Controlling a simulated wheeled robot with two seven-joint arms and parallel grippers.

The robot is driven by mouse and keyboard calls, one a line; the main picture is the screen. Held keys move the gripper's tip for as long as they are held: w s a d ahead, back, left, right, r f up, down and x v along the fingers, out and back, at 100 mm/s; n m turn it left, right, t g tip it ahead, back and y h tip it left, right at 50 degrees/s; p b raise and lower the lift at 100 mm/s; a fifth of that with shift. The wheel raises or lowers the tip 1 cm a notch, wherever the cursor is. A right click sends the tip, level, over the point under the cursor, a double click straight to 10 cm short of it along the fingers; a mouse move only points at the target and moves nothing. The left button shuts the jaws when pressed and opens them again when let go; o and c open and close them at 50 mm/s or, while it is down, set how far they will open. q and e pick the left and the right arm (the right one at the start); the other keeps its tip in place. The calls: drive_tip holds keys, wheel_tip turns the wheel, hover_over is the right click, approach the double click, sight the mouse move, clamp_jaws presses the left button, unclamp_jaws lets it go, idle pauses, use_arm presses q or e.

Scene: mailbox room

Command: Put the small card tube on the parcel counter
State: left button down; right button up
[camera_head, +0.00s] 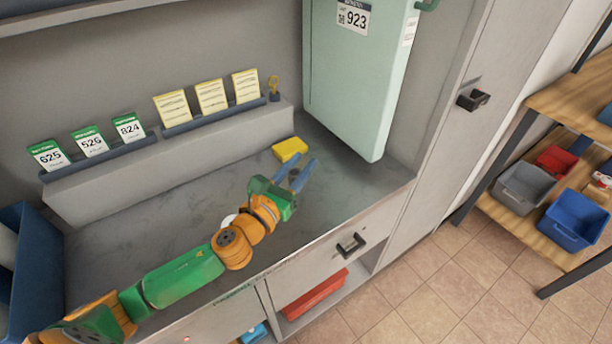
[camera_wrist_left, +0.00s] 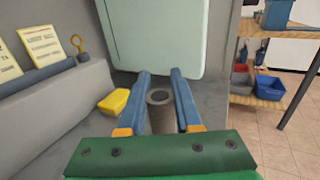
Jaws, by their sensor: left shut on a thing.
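My left gripper (camera_head: 293,177) is over the right part of the grey parcel counter (camera_head: 130,236), and its blue fingers also show in the wrist view (camera_wrist_left: 160,88). It is shut on a short grey cylinder with a dark round end (camera_wrist_left: 160,97), which looks like the small card tube. The tube stands between the two fingers, its lower part hidden by the green gripper body. In the head view the tube is hard to make out. I cannot tell whether it touches the counter. My right gripper is not in view.
A yellow block (camera_head: 289,149) lies just beyond the fingers. A pale green door or box numbered 923 (camera_head: 355,75) stands at the back right. A ledge (camera_head: 180,160) with number cards runs along the back.

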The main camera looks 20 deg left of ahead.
use_arm(q)
drive_tip(key=w+f+b, duration=0.1)
drive_tip(key=w+f, duration=0.1)
drive_tip(key=w+d+f+b, duration=0.1)
drive_tip(key=w+f+b, duration=0.1)
drive_tip(key=f, duration=0.1)
drive_tip(key=w+f+b, duration=0.1)
drive_tip(key=w+f, duration=0.1)
drive_tip(key=w, duration=0.1)
drive_tip(key=shift+d+f, duration=0.3)
drive_tip(key=shift+d, duration=0.05)
wheel_tip(320, 180, down, 3)
drive_tip(key=shift+r+b, duration=0.1)
drive_tip(key=shift+b, duration=1)
drive_tip(key=shift+r, duration=0.15)
drive_tip(key=c, duration=0.6)
unclamp_jaws()
drive_tip(key=v, duration=1.1)
drive_tip(key=shift+s, duration=0.15)
drive_tip(key=shift+s+a, duration=0.15)
drive_tip(key=shift+s, duration=0.25)
